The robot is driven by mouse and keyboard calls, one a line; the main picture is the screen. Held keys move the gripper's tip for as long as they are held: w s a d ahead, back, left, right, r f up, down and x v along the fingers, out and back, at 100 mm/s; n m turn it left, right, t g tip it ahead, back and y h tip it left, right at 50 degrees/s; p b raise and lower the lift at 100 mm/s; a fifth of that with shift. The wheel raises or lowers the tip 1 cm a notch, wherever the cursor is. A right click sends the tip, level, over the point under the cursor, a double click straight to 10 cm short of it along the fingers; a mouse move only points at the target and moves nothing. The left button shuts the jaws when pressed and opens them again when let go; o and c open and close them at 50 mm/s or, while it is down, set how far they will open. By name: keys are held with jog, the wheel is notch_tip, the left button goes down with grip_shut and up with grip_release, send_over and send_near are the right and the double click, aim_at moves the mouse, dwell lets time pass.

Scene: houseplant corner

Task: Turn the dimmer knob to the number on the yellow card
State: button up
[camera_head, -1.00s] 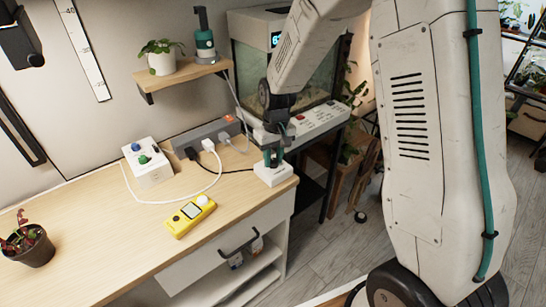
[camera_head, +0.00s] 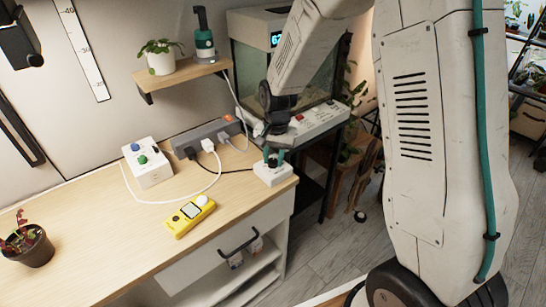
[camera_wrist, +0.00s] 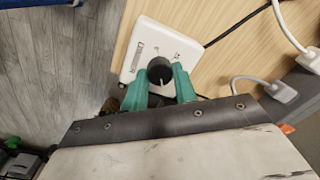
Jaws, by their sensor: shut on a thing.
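The white dimmer box (camera_head: 274,176) stands at the right front corner of the wooden table. In the wrist view the dimmer box (camera_wrist: 138,68) shows a round black knob (camera_wrist: 159,70) with a pale pointer line. My gripper (camera_wrist: 160,77) has its teal fingers on both sides of the knob, shut on it. In the head view my gripper (camera_head: 274,156) is over the box and hides the knob. The box's small markings are too small to read. I cannot make out a yellow card; a yellow handheld meter (camera_head: 190,216) lies on the table.
Another white box (camera_head: 148,163) with a blue and a green knob stands behind on the table. A grey power strip (camera_head: 209,135), white plugs and cables lie near my gripper. A potted plant (camera_head: 30,247) is at the left.

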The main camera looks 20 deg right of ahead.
aim_at(275, 160)
jog(key=shift+m, duration=0.3)
dwell(0.4)
jog(key=o, duration=1)
notch_tip(275, 160, up, 8)
jog(key=shift+s+d+f, duration=0.1)
jog(key=shift+s+d, duration=0.05)
